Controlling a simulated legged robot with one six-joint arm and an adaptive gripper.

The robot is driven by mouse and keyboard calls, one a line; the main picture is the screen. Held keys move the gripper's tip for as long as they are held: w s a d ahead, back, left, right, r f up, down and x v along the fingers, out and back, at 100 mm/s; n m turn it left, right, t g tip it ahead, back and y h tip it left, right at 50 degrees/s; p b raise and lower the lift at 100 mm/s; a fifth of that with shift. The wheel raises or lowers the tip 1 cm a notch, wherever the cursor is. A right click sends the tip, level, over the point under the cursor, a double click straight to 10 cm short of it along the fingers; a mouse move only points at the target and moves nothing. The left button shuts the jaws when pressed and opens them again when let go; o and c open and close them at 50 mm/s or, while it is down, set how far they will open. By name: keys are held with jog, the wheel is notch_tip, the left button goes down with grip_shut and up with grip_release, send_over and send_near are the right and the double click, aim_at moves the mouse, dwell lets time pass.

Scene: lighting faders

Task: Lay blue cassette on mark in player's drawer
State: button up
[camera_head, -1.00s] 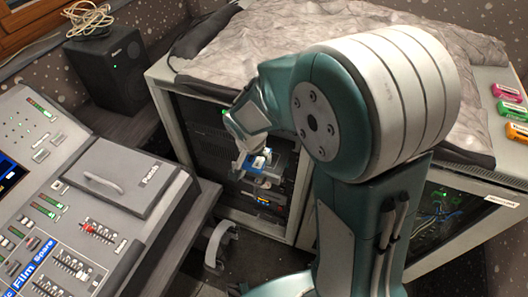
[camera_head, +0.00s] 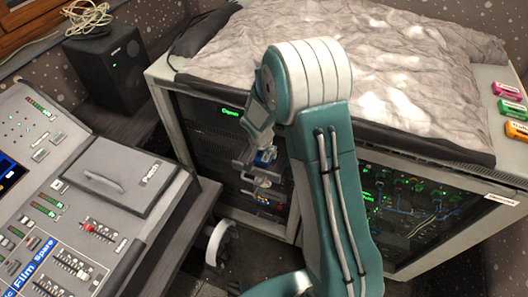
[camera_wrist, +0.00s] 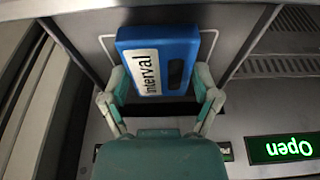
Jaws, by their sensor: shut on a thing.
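The blue cassette (camera_wrist: 178,45) has a white label reading "Interval" and a dark window. My gripper (camera_wrist: 160,88) is shut on it, one finger at each side of its near end. In the head view the cassette (camera_head: 265,157) is partly hidden by my gripper (camera_head: 262,152). The player's grey drawer (camera_wrist: 240,25) is out, and the cassette is over it. A pale outline, the mark, shows beside the cassette on both sides; the cassette covers its middle. I cannot tell whether the cassette touches the drawer floor.
The player's green display (camera_wrist: 283,149) reads "Open", upside down in the wrist view. The rack (camera_head: 210,125) stands under a grey cloth (camera_head: 400,75). Pink (camera_head: 507,92), green (camera_head: 513,110) and orange (camera_head: 519,132) cassettes lie at right. A mixing desk (camera_head: 60,215) stands at left.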

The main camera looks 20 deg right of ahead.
jog(key=shift+a+f, duration=0.1)
jog(key=o, duration=1.1)
jog(key=s+r+n, duration=0.1)
jog(key=s+r, duration=0.3)
jog(key=r, duration=0.4)
jog(key=s+r+n+t, duration=0.1)
jog(key=s+r, duration=0.4)
jog(key=r, duration=0.3)
jog(key=s+r+n, duration=0.1)
jog(key=s+r, duration=0.3)
jog(key=r, duration=0.5)
jog(key=s+r+n, duration=0.1)
jog(key=s, duration=0.4)
jog(key=s+r+n+t+y, duration=0.1)
jog(key=s+r, duration=0.1)
jog(key=s, duration=0.2)
jog(key=s+r+n+t, duration=0.1)
jog(key=s+n, duration=0.1)
jog(key=s, duration=0.3)
jog(key=shift+s+r+y, duration=0.35)
jog(key=shift+r+y, duration=0.05)
